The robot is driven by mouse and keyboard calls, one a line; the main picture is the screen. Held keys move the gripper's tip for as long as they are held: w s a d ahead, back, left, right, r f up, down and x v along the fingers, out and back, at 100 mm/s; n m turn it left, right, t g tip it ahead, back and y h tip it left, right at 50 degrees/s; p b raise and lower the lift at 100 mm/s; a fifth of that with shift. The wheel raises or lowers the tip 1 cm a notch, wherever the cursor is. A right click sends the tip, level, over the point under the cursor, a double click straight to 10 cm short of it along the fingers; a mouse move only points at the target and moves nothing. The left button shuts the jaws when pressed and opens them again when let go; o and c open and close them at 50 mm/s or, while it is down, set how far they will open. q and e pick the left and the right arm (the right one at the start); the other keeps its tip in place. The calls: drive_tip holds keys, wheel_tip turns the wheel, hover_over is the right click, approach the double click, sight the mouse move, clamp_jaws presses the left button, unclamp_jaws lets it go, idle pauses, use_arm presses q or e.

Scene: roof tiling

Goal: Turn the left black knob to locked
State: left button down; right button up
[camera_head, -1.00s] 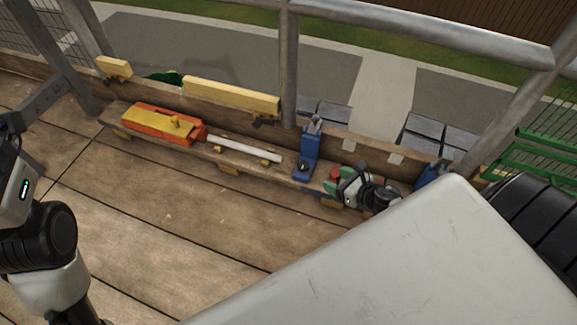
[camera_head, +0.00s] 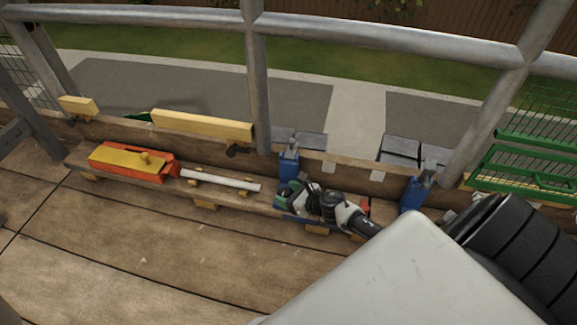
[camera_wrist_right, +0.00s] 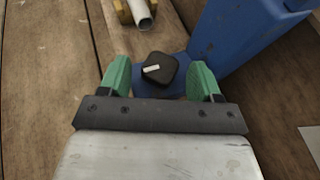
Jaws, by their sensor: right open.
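The left black knob (camera_wrist_right: 160,76) sits on the blue foot of the left blue bracket (camera_wrist_right: 236,40). A short pale mark on it runs roughly crosswise, slightly slanted. In the right wrist view, my right gripper (camera_wrist_right: 160,82) is open, its green fingers on either side of the knob with gaps showing; I cannot tell its height above it. In the head view, my right gripper (camera_head: 283,192) is at the foot of the left blue bracket (camera_head: 289,165) and hides the knob. My left gripper is out of view.
Along the plank left of the bracket lie a white tube (camera_head: 220,180) and an orange-and-yellow box (camera_head: 133,161). A second blue bracket (camera_head: 413,194) stands to the right of my wrist. A metal post (camera_head: 257,90) rises behind. The wooden deck in front is clear.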

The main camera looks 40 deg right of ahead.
drive_tip(key=c, duration=0.9)
